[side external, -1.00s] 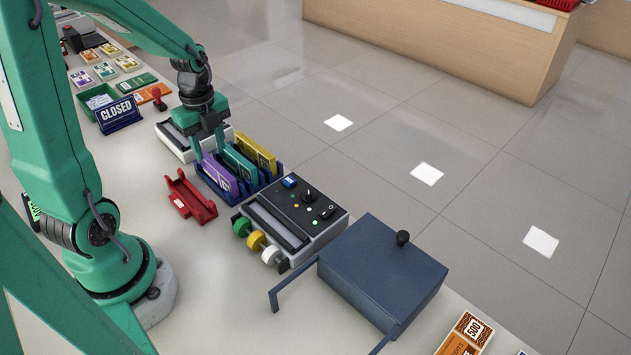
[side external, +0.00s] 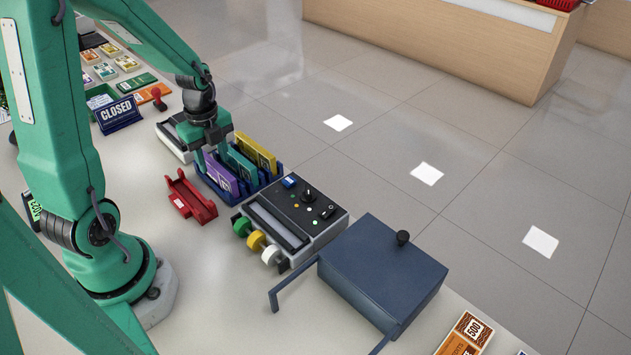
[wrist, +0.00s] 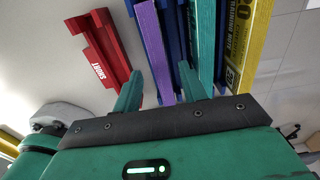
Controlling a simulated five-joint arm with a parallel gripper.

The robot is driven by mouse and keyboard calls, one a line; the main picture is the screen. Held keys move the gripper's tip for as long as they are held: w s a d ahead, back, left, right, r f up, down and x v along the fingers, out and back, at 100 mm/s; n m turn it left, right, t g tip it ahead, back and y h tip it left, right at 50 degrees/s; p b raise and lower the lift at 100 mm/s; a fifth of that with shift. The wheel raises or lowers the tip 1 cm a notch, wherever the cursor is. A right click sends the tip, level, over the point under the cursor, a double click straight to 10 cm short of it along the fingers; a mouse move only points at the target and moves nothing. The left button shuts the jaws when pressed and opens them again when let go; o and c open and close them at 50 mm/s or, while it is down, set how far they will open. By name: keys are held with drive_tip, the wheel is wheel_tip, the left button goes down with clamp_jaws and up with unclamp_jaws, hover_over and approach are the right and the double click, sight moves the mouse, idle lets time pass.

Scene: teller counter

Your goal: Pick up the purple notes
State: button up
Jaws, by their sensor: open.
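The purple notes (side external: 219,176) stand on edge in a blue rack (side external: 211,189), beside teal notes (side external: 243,168) and yellow notes (side external: 255,151). My gripper (side external: 211,160) is just above the rack, pointing down at the purple notes. In the wrist view the purple notes (wrist: 153,52) run between the two open green fingers of my gripper (wrist: 160,72). Gaps show on both sides, and I cannot tell how deep the fingertips reach. My gripper hides part of the purple notes in the side view.
A red tray (side external: 190,197) marked SHORT stands close left of the rack. A grey-black counting machine (side external: 291,220) and a dark blue box (side external: 383,265) stand to the right. A CLOSED sign (side external: 118,114) and a pale device (side external: 174,139) are behind. Bare counter lies in front.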

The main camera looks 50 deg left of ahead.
sight(215, 165)
drive_tip(key=shift+f, duration=2.05)
clamp_jaws()
